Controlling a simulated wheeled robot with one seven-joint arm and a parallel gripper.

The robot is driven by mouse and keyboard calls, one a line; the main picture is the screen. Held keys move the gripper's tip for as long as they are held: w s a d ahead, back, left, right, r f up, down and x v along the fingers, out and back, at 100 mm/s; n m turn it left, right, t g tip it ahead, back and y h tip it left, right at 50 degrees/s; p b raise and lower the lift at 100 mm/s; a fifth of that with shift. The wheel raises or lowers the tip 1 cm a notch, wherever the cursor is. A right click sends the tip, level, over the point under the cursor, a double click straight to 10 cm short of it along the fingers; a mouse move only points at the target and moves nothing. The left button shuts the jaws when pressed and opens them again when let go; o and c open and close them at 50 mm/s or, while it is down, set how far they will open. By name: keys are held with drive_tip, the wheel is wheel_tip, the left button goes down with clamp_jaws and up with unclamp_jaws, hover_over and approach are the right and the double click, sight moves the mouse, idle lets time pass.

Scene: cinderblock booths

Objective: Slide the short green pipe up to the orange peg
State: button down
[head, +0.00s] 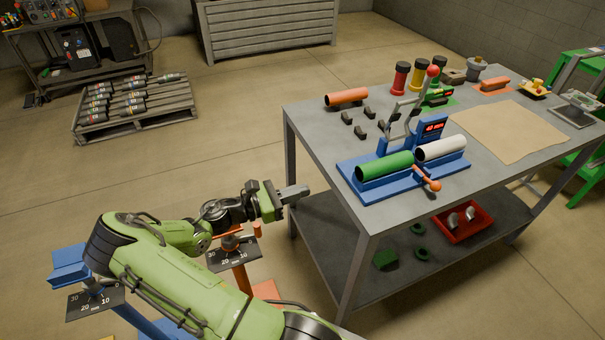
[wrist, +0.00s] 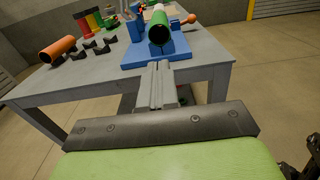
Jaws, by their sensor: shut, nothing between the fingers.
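The short green pipe (head: 384,166) lies in the front left part of a blue fixture (head: 365,188) on the grey table. A white pipe (head: 440,148) lies in line with it, to its right. An orange peg with a handle (head: 427,180) sits at the fixture's front edge. In the wrist view the green pipe (wrist: 158,32) shows its open end facing my gripper, and the orange peg (wrist: 189,19) is to its right. My gripper (head: 303,191) is shut and empty, in front of the table's left edge, apart from the pipe. Its closed fingers show in the wrist view (wrist: 157,72).
An orange pipe (head: 346,97) and several black blocks (head: 361,132) lie left of the fixture. An upright lever with a red knob (head: 433,71) stands behind it. A brown sheet (head: 508,130) covers the table's right part. A red bin (head: 463,220) sits on the lower shelf.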

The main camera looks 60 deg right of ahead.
sight(361, 173)
drive_tip(key=b+x, duration=0.1)
drive_tip(key=x, duration=1.3)
drive_tip(key=shift+s, duration=0.25)
drive_tip(key=shift+s+d, duration=0.1)
drive_tip(key=shift+p+x, duration=0.55)
drive_tip(key=shift+x, duration=0.65)
drive_tip(key=shift+r, duration=0.15)
